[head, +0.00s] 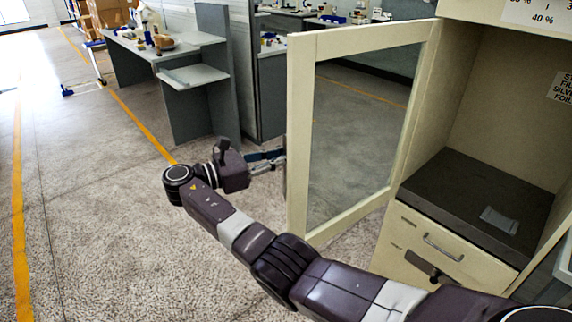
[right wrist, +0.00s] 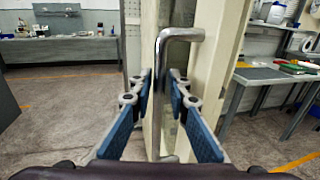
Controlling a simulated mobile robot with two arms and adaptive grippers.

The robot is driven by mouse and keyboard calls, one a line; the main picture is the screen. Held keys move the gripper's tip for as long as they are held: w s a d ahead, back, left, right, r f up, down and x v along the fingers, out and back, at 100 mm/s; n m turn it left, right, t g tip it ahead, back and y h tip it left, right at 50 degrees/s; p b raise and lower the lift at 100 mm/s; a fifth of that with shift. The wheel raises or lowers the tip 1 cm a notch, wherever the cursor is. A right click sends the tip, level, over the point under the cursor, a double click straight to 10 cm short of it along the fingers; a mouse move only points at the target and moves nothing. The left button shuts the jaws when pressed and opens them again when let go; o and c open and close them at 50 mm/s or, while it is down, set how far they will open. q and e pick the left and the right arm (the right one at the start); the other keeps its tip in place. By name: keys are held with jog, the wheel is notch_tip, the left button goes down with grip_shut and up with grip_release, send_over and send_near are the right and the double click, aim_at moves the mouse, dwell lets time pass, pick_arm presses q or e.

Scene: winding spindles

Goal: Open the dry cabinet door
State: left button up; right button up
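The dry cabinet (head: 505,75) stands at the right in the head view. Its glazed, cream-framed door (head: 300,140) is swung wide open to the left, and the interior shows. My right arm reaches from the lower right across the front of the door. My right gripper (head: 276,160) is at the door's free edge, its fingertips partly hidden there. In the right wrist view, the metal door handle (right wrist: 160,105) stands upright between the two blue-padded fingers of my right gripper (right wrist: 162,78). The fingers are apart, with gaps beside the bar. My left gripper is not in view.
Inside the cabinet is a dark shelf (head: 470,190), with a cream drawer (head: 425,235) below. A grey workbench (head: 165,45) stands at the back left. Bare floor with yellow lines (head: 135,125) lies left of my arm.

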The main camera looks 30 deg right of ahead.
notch_tip(320, 180, up, 6)
jog(key=shift+r, duration=0.2)
dwell(0.6)
